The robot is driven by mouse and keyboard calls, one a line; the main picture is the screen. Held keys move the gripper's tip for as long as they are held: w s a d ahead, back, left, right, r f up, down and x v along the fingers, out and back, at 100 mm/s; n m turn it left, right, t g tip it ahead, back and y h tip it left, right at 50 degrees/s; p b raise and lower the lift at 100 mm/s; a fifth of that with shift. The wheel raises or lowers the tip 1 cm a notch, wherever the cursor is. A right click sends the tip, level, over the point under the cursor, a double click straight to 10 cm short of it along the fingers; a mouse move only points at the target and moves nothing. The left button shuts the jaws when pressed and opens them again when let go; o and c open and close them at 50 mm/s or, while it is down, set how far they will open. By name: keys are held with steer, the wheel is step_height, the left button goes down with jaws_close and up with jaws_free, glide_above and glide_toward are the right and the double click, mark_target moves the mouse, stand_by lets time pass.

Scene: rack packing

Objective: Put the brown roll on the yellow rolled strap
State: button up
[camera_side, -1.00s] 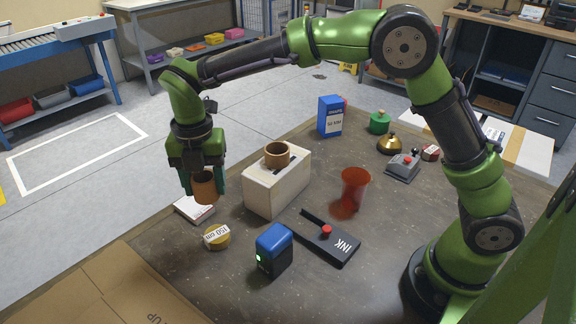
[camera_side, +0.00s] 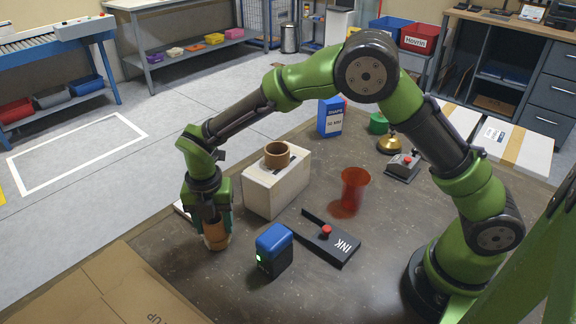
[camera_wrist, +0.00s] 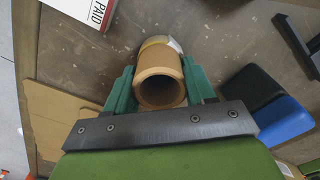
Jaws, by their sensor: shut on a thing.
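My gripper (camera_side: 213,226) is shut on the brown roll (camera_side: 216,236), an upright hollow tube held between its fingers low over the table. In the wrist view the roll (camera_wrist: 160,79) sits between the green fingers, its open end facing the camera. The yellow rolled strap (camera_wrist: 158,41) shows just past the roll's edge in the wrist view. In the side view the roll and gripper hide most of it. The roll is over or right beside the strap; I cannot tell whether they touch.
A pale block (camera_side: 276,188) with another brown ring (camera_side: 277,154) stands right of my gripper. Cardboard (camera_side: 120,290) lies front left.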

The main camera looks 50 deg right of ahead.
steer(key=o, duration=1)
steer(key=shift+f, duration=0.1)
steer(key=shift+o, duration=0.2)
